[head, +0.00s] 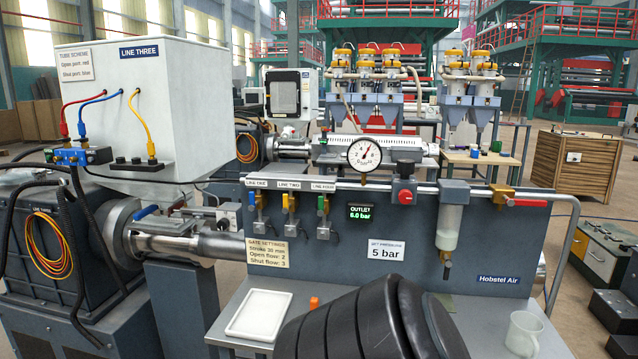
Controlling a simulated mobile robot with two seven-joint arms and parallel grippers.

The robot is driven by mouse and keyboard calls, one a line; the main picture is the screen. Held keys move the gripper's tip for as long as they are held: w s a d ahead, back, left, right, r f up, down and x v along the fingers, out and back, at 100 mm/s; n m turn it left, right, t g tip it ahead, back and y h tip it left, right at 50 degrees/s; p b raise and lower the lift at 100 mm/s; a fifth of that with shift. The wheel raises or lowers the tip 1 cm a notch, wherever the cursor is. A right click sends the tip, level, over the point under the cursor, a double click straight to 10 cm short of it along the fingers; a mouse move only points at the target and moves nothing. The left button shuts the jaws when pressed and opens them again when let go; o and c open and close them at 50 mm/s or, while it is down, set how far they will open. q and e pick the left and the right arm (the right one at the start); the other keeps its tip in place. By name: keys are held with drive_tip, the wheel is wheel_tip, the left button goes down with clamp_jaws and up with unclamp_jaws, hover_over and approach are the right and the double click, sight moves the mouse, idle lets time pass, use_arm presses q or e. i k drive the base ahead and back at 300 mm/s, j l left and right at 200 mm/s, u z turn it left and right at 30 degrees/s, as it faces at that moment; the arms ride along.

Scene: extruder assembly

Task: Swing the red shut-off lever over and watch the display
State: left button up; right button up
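The red shut-off lever (536,207) is in the head view, at the right of the grey air panel. It sits on a brass valve (502,197) in the pale pipe along the panel's top. The lever points right, roughly in line with the pipe. The small dark display (361,212) on the panel's face reads OUTLET 6.0 bar in green. A sign (385,251) below it gives the set pressure as 5 bar. The round dial gauge (364,154) stands above the pipe. Neither of my grippers is in view.
A red knob (405,197) and a hanging filter bowl (449,228) sit left of the lever. Three small coloured valves (288,210) are at the panel's left. A white tray (258,316) and a clear mug (523,333) stand in front. A dark ribbed form hides the front middle.

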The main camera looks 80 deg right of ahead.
sight(510, 202)
drive_tip(key=k+z, duration=0.15)
drive_tip(key=z, duration=0.2)
drive_tip(key=k+l+z, duration=0.1)
drive_tip(key=z, duration=0.3)
drive_tip(key=l+z, duration=0.1)
drive_tip(key=z, duration=2.65)
